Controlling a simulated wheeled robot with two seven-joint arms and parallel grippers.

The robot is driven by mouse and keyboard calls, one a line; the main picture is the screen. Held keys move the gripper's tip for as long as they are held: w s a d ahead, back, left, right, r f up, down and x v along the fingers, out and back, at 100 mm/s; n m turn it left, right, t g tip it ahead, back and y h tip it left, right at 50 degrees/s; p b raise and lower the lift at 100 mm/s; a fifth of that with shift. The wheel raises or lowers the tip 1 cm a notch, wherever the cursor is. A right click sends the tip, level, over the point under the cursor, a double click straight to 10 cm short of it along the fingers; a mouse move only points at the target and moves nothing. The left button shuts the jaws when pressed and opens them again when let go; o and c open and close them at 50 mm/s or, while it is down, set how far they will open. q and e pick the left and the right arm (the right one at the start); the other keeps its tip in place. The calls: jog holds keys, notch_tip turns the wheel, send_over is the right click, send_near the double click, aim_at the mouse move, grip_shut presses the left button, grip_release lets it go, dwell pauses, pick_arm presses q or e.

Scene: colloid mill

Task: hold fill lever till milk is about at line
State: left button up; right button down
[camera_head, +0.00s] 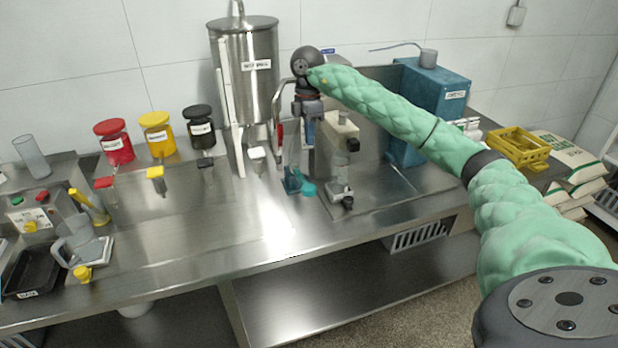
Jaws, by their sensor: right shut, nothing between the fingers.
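My right arm reaches in from the right in a green sleeve. My right gripper (309,133) points down, shut, just right of the steel tank (246,85), with nothing seen between its fingers. A small red handle (280,131), possibly the fill lever, is just left of the gripper; I cannot tell whether they touch. A clear upright vessel (291,163) stands below and left of the gripper on a dark teal foot. Its top is partly hidden. No milk level or line can be made out. My left gripper is out of view.
Red (115,147), yellow (158,140) and black (199,133) lidded containers stand left of the tank. A beige dispenser (339,135) stands right of the gripper, with a blue box (437,92) behind. A clear jug (78,240) sits far left. The steel counter's front middle is clear.

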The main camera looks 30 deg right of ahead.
jog(key=p, duration=0.5)
send_near(310, 187)
jog(key=f, duration=0.5)
jog(key=shift+s+a, duration=0.15)
jog(key=shift+s, duration=0.15)
jog(key=shift+s+f+p, duration=0.1)
jog(key=shift+f+p, duration=0.3)
jog(key=shift+f, duration=0.45)
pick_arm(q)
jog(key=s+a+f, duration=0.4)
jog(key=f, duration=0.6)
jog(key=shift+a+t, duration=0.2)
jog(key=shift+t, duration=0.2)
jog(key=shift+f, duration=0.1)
pick_arm(e)
jog(key=shift+f, duration=0.15)
